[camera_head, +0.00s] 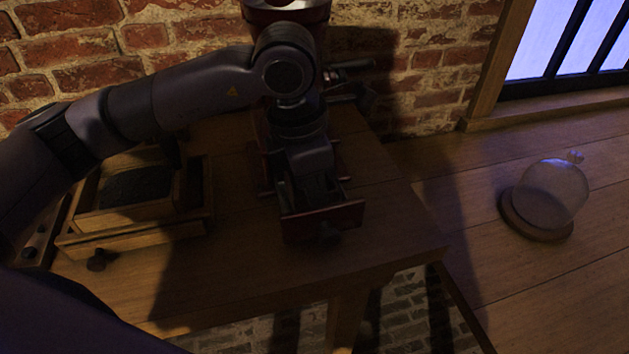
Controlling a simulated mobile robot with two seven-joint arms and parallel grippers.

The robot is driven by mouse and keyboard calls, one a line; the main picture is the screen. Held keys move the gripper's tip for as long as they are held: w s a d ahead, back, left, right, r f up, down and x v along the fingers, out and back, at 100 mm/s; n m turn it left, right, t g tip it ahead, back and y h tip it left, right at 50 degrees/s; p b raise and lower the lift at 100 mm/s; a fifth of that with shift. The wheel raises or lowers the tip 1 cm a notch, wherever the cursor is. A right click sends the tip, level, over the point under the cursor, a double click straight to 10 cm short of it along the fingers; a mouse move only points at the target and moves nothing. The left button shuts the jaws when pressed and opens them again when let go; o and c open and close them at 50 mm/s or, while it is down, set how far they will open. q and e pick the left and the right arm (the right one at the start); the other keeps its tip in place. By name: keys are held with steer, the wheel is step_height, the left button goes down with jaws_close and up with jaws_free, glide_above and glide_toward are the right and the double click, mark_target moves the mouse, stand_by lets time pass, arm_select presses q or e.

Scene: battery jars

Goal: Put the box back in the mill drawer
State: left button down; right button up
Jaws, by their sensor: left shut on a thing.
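The dark red mill (287,14) stands against the brick wall, largely covered by my left arm. Its drawer (322,221) is pulled out toward me, with a dark knob on its front. My left gripper (316,192) points down at the open drawer, just behind the front panel. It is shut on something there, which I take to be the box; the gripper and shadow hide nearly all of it. I cannot tell whether it touches the drawer floor. My right gripper is not in view.
A wooden case (130,238) with dark contents and a knob stands left on the small table (375,238). A glass dome (553,192) on a round wooden base stands right on a wooden surface. The mill's crank (348,68) sticks out right. The table's front right is clear.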

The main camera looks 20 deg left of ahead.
arm_select(q)
steer(key=shift+f, duration=0.2)
steer(key=c, duration=1.3)
jaws_free()
steer(key=shift+r, duration=0.1)
steer(key=r, duration=0.4)
steer(key=a+r, duration=0.1)
steer(key=r, duration=0.3)
steer(key=s+r+b, duration=0.1)
steer(key=r, duration=0.3)
steer(key=shift+a, duration=0.25)
